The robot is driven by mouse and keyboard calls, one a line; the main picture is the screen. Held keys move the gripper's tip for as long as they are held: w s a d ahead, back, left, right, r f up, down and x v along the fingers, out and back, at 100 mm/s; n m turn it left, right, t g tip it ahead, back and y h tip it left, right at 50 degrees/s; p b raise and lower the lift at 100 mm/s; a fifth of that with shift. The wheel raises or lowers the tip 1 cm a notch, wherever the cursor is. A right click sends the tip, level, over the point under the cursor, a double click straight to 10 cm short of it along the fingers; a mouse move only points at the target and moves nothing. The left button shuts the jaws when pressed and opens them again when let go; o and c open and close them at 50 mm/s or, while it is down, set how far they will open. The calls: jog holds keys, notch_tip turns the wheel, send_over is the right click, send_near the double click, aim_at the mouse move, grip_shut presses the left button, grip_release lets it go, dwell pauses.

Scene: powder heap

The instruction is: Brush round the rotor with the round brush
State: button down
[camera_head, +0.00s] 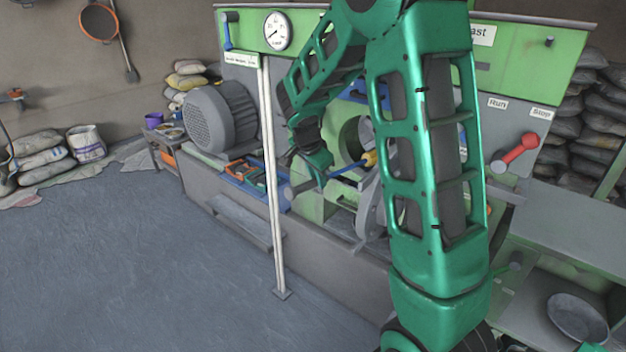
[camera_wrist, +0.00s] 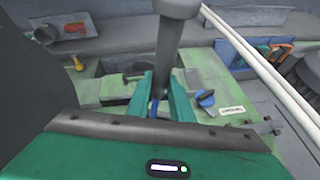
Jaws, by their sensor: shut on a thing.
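My gripper (camera_head: 321,176) is beside the open green housing (camera_head: 346,136) of the machine. It is shut on the round brush, whose slim blue shaft (camera_head: 346,169) points right toward a yellow part (camera_head: 370,158). In the wrist view, my green fingers (camera_wrist: 160,105) close around a small blue part, with a grey cylinder rising beyond them; I cannot tell whether that cylinder belongs to the brush. The rotor seems to be the grey wheel (camera_head: 371,208) in front of the housing, largely hidden behind my arm. Contact between brush and rotor cannot be made out.
A white post (camera_head: 272,190) stands close left of my gripper. A blue tray (camera_head: 236,176) with orange-handled tools and a grey motor (camera_head: 219,114) are farther left. A red lever (camera_head: 516,152) is on the right panel. The floor at left is clear.

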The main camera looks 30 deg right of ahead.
jog(key=shift+s, duration=0.1)
jog(key=s, duration=0.2)
jog(key=s+d+r, duration=0.1)
dwell(0.4)
jog(key=shift+d, duration=0.1)
jog(key=shift+s+d+r, duration=0.2)
jog(key=shift+s+r, duration=0.35)
jog(key=shift+r, duration=0.05)
jog(key=shift+s+d+r, duration=0.15)
jog(key=shift+s+r, duration=0.4)
jog(key=shift+r, duration=0.15)
